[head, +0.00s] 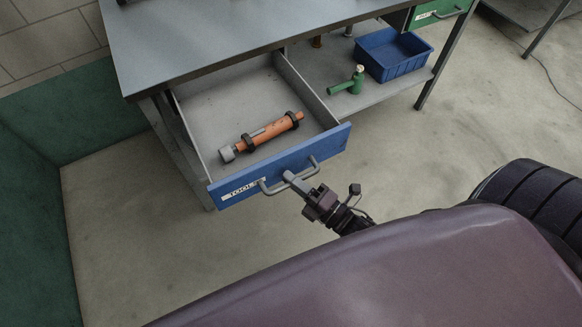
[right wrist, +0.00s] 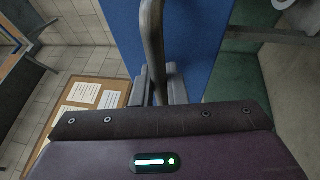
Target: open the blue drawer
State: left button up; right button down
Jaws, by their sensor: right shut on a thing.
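The blue drawer (head: 285,163) is pulled well out from under the grey workbench. Its front carries a "TOOLS" label and a grey bar handle (head: 270,189). An orange tool with black clamps (head: 272,131) lies inside on the drawer floor. My right gripper (head: 290,178) is shut on the handle, near its middle. In the right wrist view the handle (right wrist: 152,40) runs down between the fingers, with the blue drawer front (right wrist: 195,45) behind it. My left gripper is not in view.
The grey workbench (head: 220,35) stands above the drawer. A blue bin (head: 392,55) and a green tool (head: 348,84) sit on the lower shelf to the right. A green drawer (head: 436,12) is at the top right. The floor right of the open drawer is clear.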

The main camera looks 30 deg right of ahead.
jog(key=c, duration=1.5)
grip_release()
jog(key=shift+o, duration=0.2)
jog(key=b+v, duration=0.1)
jog(key=v, duration=0.6)
jog(key=shift+s+d, duration=0.2)
jog(key=shift+s, duration=0.1)
jog(key=shift+f, duration=0.15)
